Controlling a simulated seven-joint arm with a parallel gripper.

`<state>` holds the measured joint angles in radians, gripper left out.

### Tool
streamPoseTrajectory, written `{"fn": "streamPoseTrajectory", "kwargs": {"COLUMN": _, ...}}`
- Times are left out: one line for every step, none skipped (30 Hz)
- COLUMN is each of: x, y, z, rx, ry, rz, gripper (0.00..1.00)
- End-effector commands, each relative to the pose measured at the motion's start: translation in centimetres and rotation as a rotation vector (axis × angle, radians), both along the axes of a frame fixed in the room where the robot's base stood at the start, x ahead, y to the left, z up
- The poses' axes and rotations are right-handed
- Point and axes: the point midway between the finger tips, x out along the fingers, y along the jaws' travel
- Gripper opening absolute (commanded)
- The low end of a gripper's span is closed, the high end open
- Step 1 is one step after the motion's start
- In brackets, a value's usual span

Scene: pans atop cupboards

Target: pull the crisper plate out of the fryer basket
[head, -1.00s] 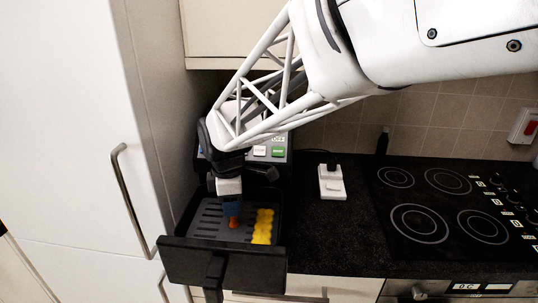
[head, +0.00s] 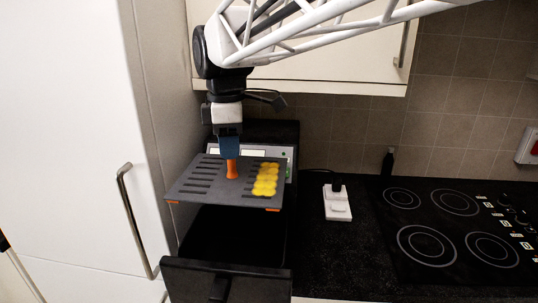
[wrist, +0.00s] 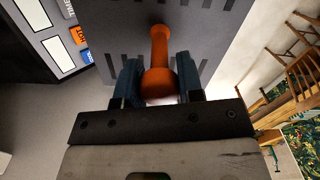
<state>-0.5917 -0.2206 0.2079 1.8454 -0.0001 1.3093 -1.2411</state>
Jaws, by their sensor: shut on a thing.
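The crisper plate (head: 208,180) is a dark slotted plate with an orange knob (head: 232,169) standing up near its middle and small orange feet under its front edge. Yellow food pieces (head: 266,180) lie on its right part. My gripper (head: 229,153) is shut on the orange knob from above; the wrist view shows the knob (wrist: 160,62) between the two blue fingers. The plate hangs above the fryer basket (head: 225,240), roughly level and clear of it. The basket is pulled out, with its front and handle toward the camera; its inside is dark.
The fryer body (head: 270,133) with its button panel stands behind the plate. A tall white cupboard (head: 75,130) is close on the left. A white socket block (head: 337,204) and a black hob (head: 450,225) are on the counter at right.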

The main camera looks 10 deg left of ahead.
Motion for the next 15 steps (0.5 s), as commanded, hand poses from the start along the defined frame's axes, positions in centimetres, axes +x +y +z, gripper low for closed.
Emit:
{"fn": "streamPoseTrajectory", "kwargs": {"x": 0.01, "y": 0.01, "z": 0.42, "rx": 0.001, "ry": -0.002, "rz": 0.000, "gripper": 0.00}}
{"fn": "streamPoseTrajectory", "kwargs": {"x": 0.01, "y": 0.00, "z": 0.59, "rx": 0.001, "ry": -0.002, "rz": 0.000, "gripper": 0.00}}
{"fn": "streamPoseTrajectory", "kwargs": {"x": 0.01, "y": 0.00, "z": 0.79, "rx": 0.001, "ry": -0.001, "rz": 0.000, "gripper": 0.00}}
{"fn": "streamPoseTrajectory", "kwargs": {"x": 0.00, "y": 0.00, "z": 0.92, "rx": 0.000, "ry": -0.001, "rz": 0.000, "gripper": 0.00}}
{"fn": "streamPoseTrajectory", "kwargs": {"x": 0.00, "y": 0.00, "z": 1.01, "rx": 0.000, "ry": -0.001, "rz": 0.000, "gripper": 0.00}}
{"fn": "streamPoseTrajectory", "kwargs": {"x": -0.01, "y": 0.00, "z": 1.10, "rx": 0.000, "ry": -0.001, "rz": 0.000, "gripper": 0.00}}
{"fn": "streamPoseTrajectory", "kwargs": {"x": -0.01, "y": 0.00, "z": 1.14, "rx": 0.000, "ry": -0.001, "rz": 0.000, "gripper": 0.00}}
{"fn": "streamPoseTrajectory", "kwargs": {"x": -0.01, "y": 0.00, "z": 1.17, "rx": 0.000, "ry": -0.001, "rz": 0.000, "gripper": 0.00}}
{"fn": "streamPoseTrajectory", "kwargs": {"x": -0.01, "y": 0.00, "z": 1.19, "rx": 0.000, "ry": -0.001, "rz": 0.000, "gripper": 0.00}}
{"fn": "streamPoseTrajectory", "kwargs": {"x": -0.01, "y": -0.01, "z": 1.19, "rx": 0.000, "ry": -0.001, "rz": 0.000, "gripper": 0.00}}
{"fn": "streamPoseTrajectory", "kwargs": {"x": -0.01, "y": 0.00, "z": 1.19, "rx": 0.000, "ry": -0.001, "rz": 0.000, "gripper": 0.00}}
{"fn": "streamPoseTrajectory", "kwargs": {"x": -0.01, "y": 0.00, "z": 1.18, "rx": 0.000, "ry": -0.001, "rz": 0.000, "gripper": 0.00}}
{"fn": "streamPoseTrajectory", "kwargs": {"x": -0.01, "y": 0.00, "z": 1.17, "rx": 0.000, "ry": -0.001, "rz": 0.000, "gripper": 0.00}}
{"fn": "streamPoseTrajectory", "kwargs": {"x": -0.01, "y": 0.00, "z": 1.17, "rx": 0.000, "ry": -0.001, "rz": 0.000, "gripper": 0.00}}
{"fn": "streamPoseTrajectory", "kwargs": {"x": -0.01, "y": 0.00, "z": 1.16, "rx": 0.000, "ry": -0.001, "rz": 0.000, "gripper": 0.00}}
